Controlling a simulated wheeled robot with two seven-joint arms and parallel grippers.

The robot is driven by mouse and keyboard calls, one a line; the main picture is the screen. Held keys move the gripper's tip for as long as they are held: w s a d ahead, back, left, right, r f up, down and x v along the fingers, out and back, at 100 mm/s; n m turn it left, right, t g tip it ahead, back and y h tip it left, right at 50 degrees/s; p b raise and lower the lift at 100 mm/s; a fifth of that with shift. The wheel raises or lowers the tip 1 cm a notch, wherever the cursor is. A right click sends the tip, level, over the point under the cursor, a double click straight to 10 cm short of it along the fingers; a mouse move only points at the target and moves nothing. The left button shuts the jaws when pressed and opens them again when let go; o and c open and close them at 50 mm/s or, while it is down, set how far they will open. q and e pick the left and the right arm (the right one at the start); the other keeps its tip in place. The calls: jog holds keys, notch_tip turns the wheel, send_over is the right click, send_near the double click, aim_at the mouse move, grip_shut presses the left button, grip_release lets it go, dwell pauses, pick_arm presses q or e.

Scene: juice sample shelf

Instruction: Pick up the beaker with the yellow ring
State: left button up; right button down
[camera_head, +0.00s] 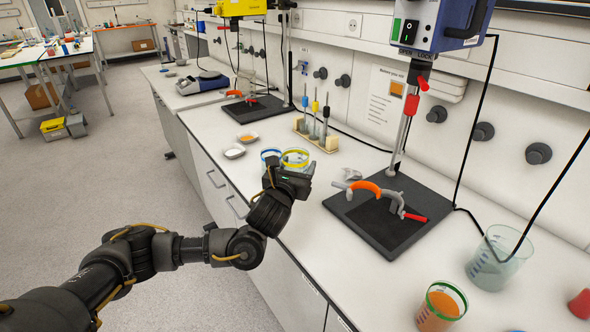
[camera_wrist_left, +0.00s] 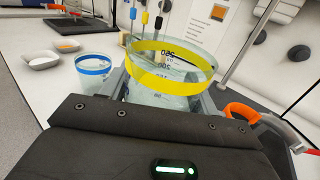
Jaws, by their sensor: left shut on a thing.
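The beaker with the yellow ring (camera_head: 295,156) is at the middle of the bench in the head view. In the left wrist view the same yellow-ringed beaker (camera_wrist_left: 170,72) fills the space straight ahead, upright and clear, with dark graduation marks. My left gripper (camera_head: 294,172) is shut on this beaker; its fingers lie along the sides and are partly hidden by the gripper body. Whether the beaker's base touches the bench is hidden. A beaker with a blue ring (camera_head: 270,158) stands just left of it, also seen in the left wrist view (camera_wrist_left: 93,75). My right gripper is in neither view.
Two small white dishes (camera_head: 234,151) lie left of the beakers. A rack with droppers (camera_head: 317,135) stands behind. A black stand base (camera_head: 388,213) with an orange clamp (camera_head: 365,187) is to the right. An orange-filled beaker (camera_head: 441,307) and a large clear beaker (camera_head: 497,260) stand nearer.

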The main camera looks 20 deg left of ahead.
aim_at(300, 165)
pick_arm(q)
jog(key=s, duration=0.1)
jog(key=s+r, duration=0.1)
jog(key=s+d, duration=0.1)
jog(key=shift+s+r, duration=0.2)
jog(key=shift+r, duration=0.1)
jog(key=s+r+p, duration=0.1)
jog(key=s+p, duration=0.1)
jog(key=p, duration=0.1)
jog(key=shift+s+d+r, duration=0.15)
jog(key=shift+d+r, duration=0.25)
jog(key=shift+s+d+p, duration=0.2)
jog(key=shift+s+p, duration=0.55)
jog(key=shift+p, duration=1.6)
